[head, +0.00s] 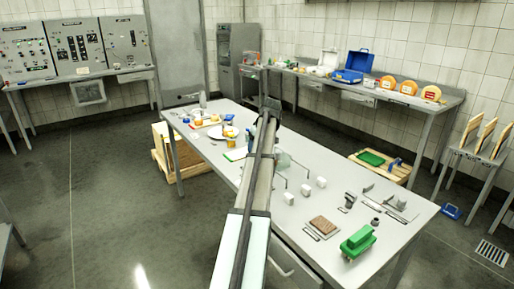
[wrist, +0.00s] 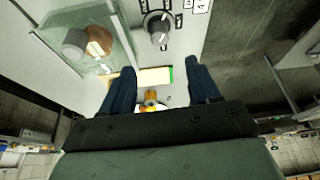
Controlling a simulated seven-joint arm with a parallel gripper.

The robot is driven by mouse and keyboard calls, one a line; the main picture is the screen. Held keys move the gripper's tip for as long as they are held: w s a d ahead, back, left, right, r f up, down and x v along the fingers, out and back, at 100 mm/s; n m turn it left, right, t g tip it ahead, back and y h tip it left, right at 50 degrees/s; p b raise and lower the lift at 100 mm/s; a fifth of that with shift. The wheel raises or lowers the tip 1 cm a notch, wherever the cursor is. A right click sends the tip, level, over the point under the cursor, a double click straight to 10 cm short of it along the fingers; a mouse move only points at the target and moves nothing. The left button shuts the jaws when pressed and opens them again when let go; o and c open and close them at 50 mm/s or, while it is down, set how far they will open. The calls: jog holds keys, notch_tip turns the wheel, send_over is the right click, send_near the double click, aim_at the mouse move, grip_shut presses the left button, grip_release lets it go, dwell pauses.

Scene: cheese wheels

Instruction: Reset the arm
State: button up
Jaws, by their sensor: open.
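My arm reaches from the bottom of the head view out over the long grey table (head: 330,172). My gripper (head: 266,104) is at the far end of it, above the table's middle; its fingers are too small to make out there. In the wrist view my gripper (wrist: 159,72) shows two dark blue fingers spread apart, with nothing held between them. Past the fingers lie a pale board with a green edge (wrist: 152,77) and a small yellow-orange thing (wrist: 151,96). My arm hides part of the table's middle.
A clear-walled case (wrist: 88,38) and a dark dial (wrist: 157,28) are close by in the wrist view. The table also holds a white plate (head: 222,132), white blocks (head: 305,190) and a green tool (head: 358,241). Cheese wheels (head: 409,88) stand on the back bench.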

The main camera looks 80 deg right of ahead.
dwell(0.3)
